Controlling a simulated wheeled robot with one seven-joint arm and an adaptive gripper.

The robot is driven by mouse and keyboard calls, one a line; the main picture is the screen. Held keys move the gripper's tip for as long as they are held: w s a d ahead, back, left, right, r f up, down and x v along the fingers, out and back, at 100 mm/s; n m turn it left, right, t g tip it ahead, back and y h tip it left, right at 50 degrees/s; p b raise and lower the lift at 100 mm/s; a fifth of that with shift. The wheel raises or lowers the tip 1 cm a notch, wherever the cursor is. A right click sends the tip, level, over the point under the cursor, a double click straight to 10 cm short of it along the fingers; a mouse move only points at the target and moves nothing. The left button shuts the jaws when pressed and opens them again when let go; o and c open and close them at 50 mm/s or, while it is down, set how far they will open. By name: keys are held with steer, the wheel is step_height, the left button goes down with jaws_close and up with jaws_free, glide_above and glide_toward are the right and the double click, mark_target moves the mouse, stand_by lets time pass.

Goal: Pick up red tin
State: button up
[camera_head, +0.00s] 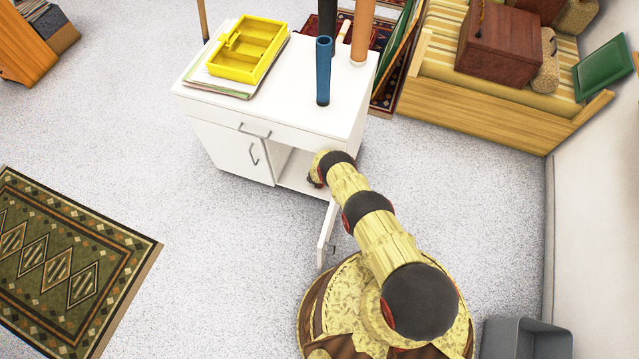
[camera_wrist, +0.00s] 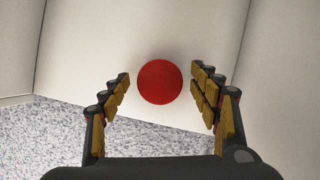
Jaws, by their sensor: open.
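The red tin (camera_wrist: 159,82) shows as a round red top in the wrist view, on the pale floor of the cabinet compartment. My gripper (camera_wrist: 160,84) is open, with one finger to the left of the tin and the other to the right. In the head view my arm reaches into the open compartment of the white cabinet (camera_head: 231,147). The tin is hidden there, and the gripper is mostly hidden.
The open cabinet door (camera_head: 326,235) stands beside my arm. A yellow tray (camera_head: 262,42) and a blue cylinder (camera_head: 323,75) are on the cabinet top. A grey bin (camera_head: 525,340) is at lower right. Speckled floor is clear left of the cabinet, before the patterned rug (camera_head: 60,265).

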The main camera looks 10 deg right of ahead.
steer(key=shift+w+f+b, duration=0.2)
steer(key=shift+f+b, duration=0.25)
steer(key=shift+f, duration=0.05)
steer(key=shift+c, duration=0.5)
steer(key=c, duration=1.1)
steer(key=shift+c, duration=0.7)
steer(key=shift+a, duration=0.1)
steer(key=shift+s+a, duration=0.25)
steer(key=shift+a, duration=0.95)
steer(key=shift+s+a, duration=0.25)
steer(key=shift+a, duration=0.9)
steer(key=shift+s+a, duration=0.25)
steer(key=shift+a, duration=0.95)
